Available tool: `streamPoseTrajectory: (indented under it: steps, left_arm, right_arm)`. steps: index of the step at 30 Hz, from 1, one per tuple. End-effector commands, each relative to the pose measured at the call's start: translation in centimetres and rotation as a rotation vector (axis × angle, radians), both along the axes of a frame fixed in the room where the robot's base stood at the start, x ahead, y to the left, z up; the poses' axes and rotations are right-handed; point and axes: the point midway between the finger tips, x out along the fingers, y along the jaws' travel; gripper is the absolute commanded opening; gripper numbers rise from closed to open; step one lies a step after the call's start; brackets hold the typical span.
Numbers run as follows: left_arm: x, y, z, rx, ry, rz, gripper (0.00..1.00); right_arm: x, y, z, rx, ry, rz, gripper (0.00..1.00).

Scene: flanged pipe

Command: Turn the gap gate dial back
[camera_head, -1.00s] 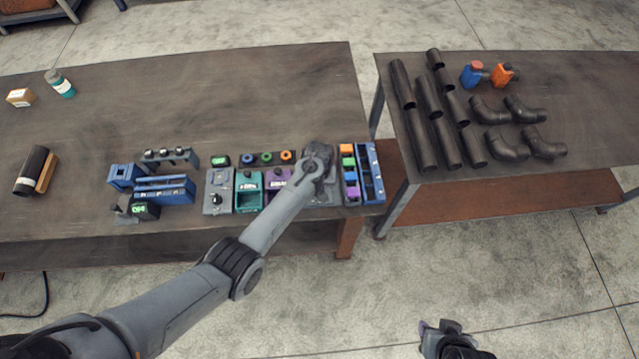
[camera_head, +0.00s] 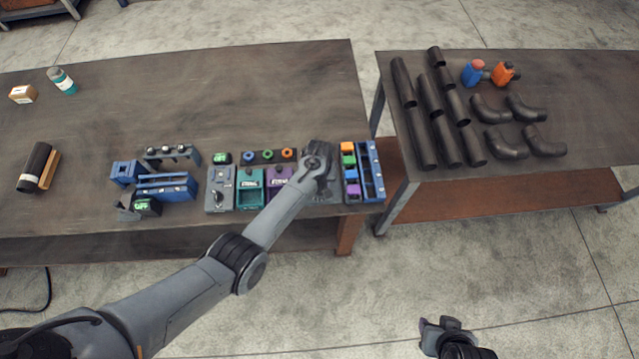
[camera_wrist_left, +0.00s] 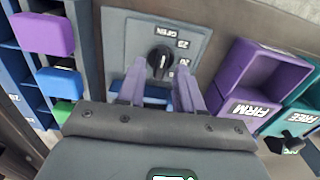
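The gap gate dial (camera_wrist_left: 160,60) is a black round knob on a grey plate, marked OPEN, 25 and 20, in the left wrist view. A pale mark on the knob points roughly down. My left gripper (camera_wrist_left: 161,78) has its two purple-grey fingers apart, one on each side of the knob's lower part; contact cannot be told. A blue part (camera_wrist_left: 152,95) shows between the fingers. In the head view my left wrist (camera_head: 318,160) covers the dial. My right gripper (camera_head: 438,326) hangs over the floor, away from the tables, its opening unclear.
A purple FIRM bin (camera_wrist_left: 262,80) is right of the dial in the wrist view. A rack with coloured blocks (camera_head: 350,172) stands close on the other side. A green bin (camera_head: 250,188) is farther left. Pipes (camera_head: 430,95) and elbows lie on the right table.

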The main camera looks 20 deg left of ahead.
Motion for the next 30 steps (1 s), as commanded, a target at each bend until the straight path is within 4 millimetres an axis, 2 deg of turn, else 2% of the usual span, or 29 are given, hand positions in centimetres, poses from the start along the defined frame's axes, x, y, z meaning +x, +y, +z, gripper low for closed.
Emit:
streamPoseTrajectory:
  steps: [8, 13, 30]
  left_arm:
    - [0.0, -0.1, 0.1, -0.001, 0.000, -0.002, 0.38]
    - [0.1, 0.0, 1.0, 0.000, -0.001, -0.003, 0.38]
    - [0.0, 0.0, 9.4, 0.000, -0.001, -0.002, 0.38]
  right_arm:
    - [0.0, 0.0, 0.0, 0.000, 0.000, 0.000, 0.38]
    - [0.0, 0.0, 0.3, 0.002, 0.000, -0.002, 0.38]
    - [0.0, 0.2, 1.5, 0.009, 0.000, -0.006, 0.38]
